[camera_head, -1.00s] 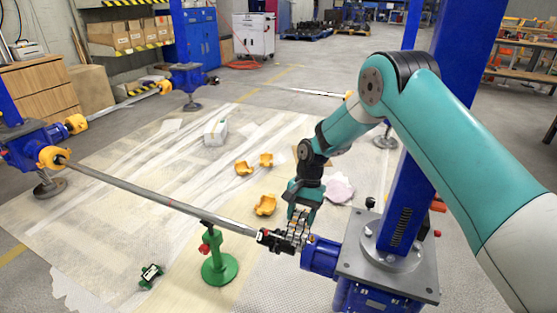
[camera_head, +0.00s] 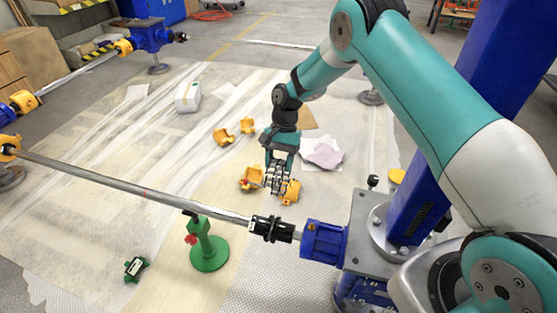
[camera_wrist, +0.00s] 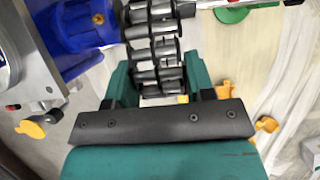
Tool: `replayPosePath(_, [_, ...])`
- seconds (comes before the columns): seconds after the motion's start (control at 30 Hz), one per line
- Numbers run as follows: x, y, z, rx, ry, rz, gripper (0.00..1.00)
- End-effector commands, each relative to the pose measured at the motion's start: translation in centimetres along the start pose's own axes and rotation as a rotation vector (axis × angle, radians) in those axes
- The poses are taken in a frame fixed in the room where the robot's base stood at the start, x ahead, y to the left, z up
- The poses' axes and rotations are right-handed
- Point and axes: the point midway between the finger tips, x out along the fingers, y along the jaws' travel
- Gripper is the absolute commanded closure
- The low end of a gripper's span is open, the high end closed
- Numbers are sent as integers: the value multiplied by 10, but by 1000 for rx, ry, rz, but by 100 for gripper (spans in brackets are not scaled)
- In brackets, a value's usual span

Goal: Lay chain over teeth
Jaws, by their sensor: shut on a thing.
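My gripper (camera_head: 278,160) is shut on a grey roller chain (camera_head: 276,181), which hangs below the jaws in several rows of links. The chain (camera_wrist: 154,45) also shows between the two green fingers (camera_wrist: 156,82) in the wrist view. The black toothed coupling (camera_head: 272,229) sits between the long shaft (camera_head: 140,191) and the blue gear unit (camera_head: 325,241). In the head view the chain shows above the coupling, with a gap between them, apart from the teeth. In the wrist view the coupling is mostly out of sight.
A green stand (camera_head: 208,248) is under the shaft. Orange cover halves (camera_head: 223,137) lie on the floor sheet, some beside the chain. A blue column (camera_head: 455,120) stands right of my gripper. A small green tool (camera_head: 136,268) lies at front left.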

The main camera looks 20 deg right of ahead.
Motion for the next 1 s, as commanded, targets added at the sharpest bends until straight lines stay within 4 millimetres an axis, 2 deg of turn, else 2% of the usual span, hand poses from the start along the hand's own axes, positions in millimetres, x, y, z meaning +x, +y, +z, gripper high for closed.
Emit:
replayPosePath(0.1, [-4, -1, 3, -2, 0, 1, 80])
replayPosePath(0.2, [10, -1, -3, -2, 0, 1, 80])
replayPosePath(1.0, [82, -2, -37, -3, 1, 1, 80])
